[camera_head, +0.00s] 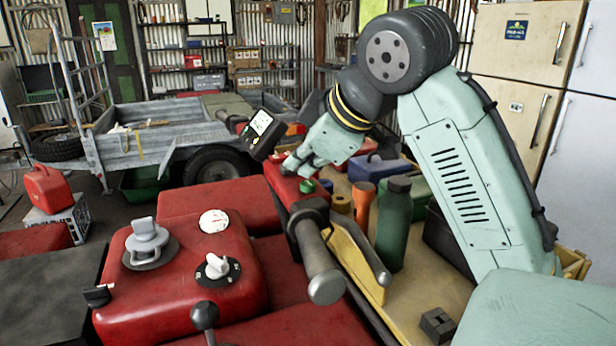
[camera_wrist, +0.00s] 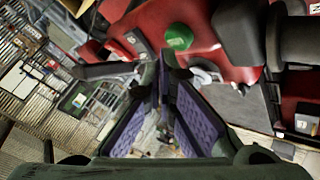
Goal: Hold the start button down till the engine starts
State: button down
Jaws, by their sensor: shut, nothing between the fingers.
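The green start button (camera_head: 308,186) sits on the red switch housing (camera_head: 280,180) at the inner end of the handlebar grip (camera_head: 318,262). The button is also in the wrist view (camera_wrist: 179,37), at the upper middle, and is uncovered there. My gripper (camera_head: 290,170) is shut and empty, its fingers pointing down and left at the housing, just beyond the button. In the wrist view its fingertips (camera_wrist: 163,68) meet just below the button. I cannot tell whether they touch the housing. A small lit display (camera_head: 262,124) stands left of my gripper.
A red fuel tank (camera_head: 170,290) with a cap, gauge and white knob (camera_head: 217,266) lies at left. A bench at right holds a green bottle (camera_head: 394,225), an orange cylinder (camera_head: 362,205) and boxes close under my arm. A trailer (camera_head: 140,143) stands behind.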

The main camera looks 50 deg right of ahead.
aim_at(304, 185)
jog(key=shift+r, duration=0.3)
jog(key=shift+r+p, duration=0.85)
jog(key=shift+r, duration=1.6)
